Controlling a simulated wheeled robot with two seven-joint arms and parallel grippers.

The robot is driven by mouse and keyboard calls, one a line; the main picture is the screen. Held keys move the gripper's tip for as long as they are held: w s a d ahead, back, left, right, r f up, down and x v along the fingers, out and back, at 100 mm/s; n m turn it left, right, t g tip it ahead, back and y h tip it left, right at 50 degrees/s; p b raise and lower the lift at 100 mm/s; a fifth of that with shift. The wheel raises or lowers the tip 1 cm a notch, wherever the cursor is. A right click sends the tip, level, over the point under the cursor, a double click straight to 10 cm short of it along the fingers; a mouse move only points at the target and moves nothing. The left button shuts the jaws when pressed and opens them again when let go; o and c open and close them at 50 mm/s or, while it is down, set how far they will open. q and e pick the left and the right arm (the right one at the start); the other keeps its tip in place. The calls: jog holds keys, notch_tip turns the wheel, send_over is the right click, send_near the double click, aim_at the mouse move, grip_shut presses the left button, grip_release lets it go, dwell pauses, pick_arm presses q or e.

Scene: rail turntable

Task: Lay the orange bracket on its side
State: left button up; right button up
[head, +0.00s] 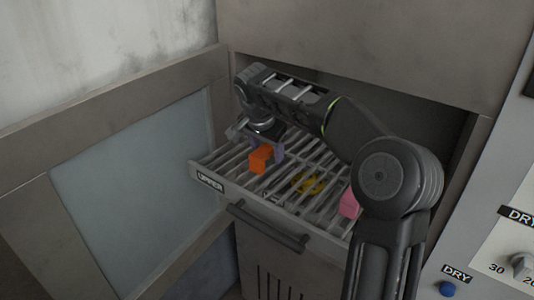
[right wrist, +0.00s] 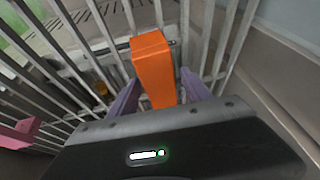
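The orange bracket (head: 260,159) is a small block-like piece on the slatted rack (head: 236,156) of a pulled-out drawer, near its front left part. In the right wrist view the bracket (right wrist: 154,72) shows as a long orange shape between two purple fingers. My right gripper (head: 266,148) is at the bracket, reaching from above and behind. In the right wrist view the right gripper (right wrist: 159,90) has one finger on each side of the bracket, with narrow gaps beside it, so it looks open. Finger contact at the tips is hard to judge. My left gripper is not in view.
A pink block (head: 349,204) lies on the rack's right part, partly behind my right arm. A yellow piece (head: 309,183) shows at the rack's middle. The drawer has a dark handle (head: 268,228). An open door (head: 130,180) stands left; a control panel (head: 490,240) is right.

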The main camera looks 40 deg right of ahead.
aim_at(267, 147)
grip_shut()
dwell(0.4)
jog(key=shift+r, duration=0.1)
notch_tip(267, 147, up, 5)
jog(key=shift+w+f, duration=0.1)
jog(key=shift+f, duration=0.1)
notch_tip(267, 147, up, 5)
jog(key=p, duration=0.3)
jog(key=shift+r, duration=0.2)
jog(key=shift+f, duration=0.1)
dwell(0.4)
